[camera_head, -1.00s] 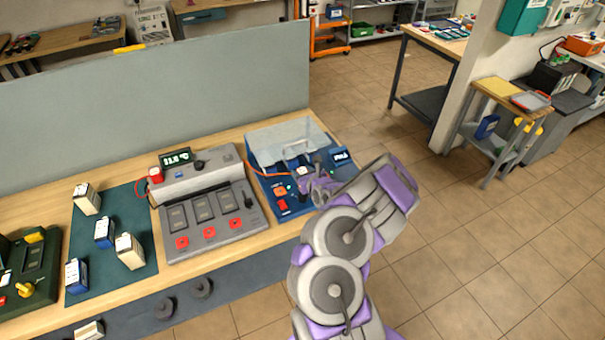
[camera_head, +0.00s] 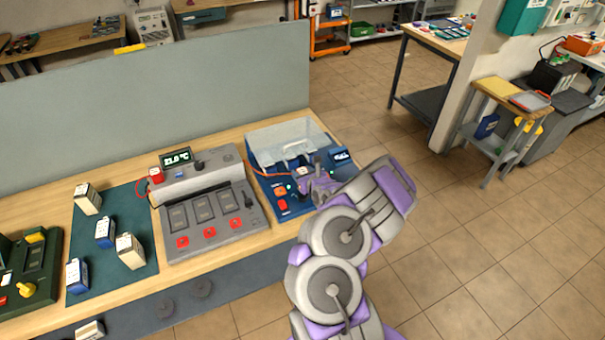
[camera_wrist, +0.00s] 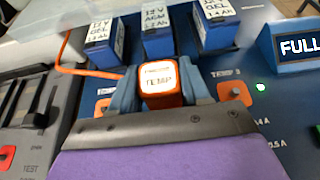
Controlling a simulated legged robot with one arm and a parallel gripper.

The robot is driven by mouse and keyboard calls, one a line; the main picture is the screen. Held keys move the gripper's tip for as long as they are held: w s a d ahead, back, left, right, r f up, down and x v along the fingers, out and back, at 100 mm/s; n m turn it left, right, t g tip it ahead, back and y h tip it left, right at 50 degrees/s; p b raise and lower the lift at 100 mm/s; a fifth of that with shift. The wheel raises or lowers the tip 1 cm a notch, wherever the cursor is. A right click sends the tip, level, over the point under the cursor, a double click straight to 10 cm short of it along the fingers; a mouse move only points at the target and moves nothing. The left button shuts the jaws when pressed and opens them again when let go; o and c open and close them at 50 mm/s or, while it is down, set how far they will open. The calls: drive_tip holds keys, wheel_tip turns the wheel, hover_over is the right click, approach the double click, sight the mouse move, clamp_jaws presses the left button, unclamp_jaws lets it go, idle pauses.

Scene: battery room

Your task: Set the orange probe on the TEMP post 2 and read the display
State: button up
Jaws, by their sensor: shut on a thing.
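The orange probe (camera_wrist: 160,84) has a white TEMP label on top and sits upright between the fingers of my gripper (camera_wrist: 160,90), which is shut on it. In the head view my gripper (camera_head: 307,184) is over the blue charger station (camera_head: 262,148). In the wrist view the probe is between an orange-pad post at left (camera_wrist: 103,106) and another at right (camera_wrist: 235,91). The post beneath it is hidden, so I cannot tell the exact contact. The display (camera_head: 176,158) on the grey tester (camera_head: 215,228) is lit and seems to read about 21.0 °C.
Several batteries (camera_wrist: 158,38) stand just behind the probe. The orange cord (camera_wrist: 72,68) runs left. A blue display (camera_wrist: 298,46) reads FULL at right, beside a lit green lamp (camera_wrist: 261,87). Loose batteries stand on a dark green mat (camera_head: 85,243) at left.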

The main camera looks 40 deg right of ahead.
drive_tip(key=shift+f+b, duration=0.45)
drive_tip(key=shift+f, duration=0.3)
drive_tip(key=o, duration=0.9)
drive_tip(key=p+v, duration=0.4)
drive_tip(key=p, duration=0.3)
drive_tip(key=shift+s+r, duration=0.1)
drive_tip(key=p+v, duration=0.6)
drive_tip(key=p, duration=0.3)
drive_tip(key=shift+s+a, duration=0.1)
drive_tip(key=shift+s, duration=0.3)
drive_tip(key=shift+w+r, duration=0.1)
idle(0.5)
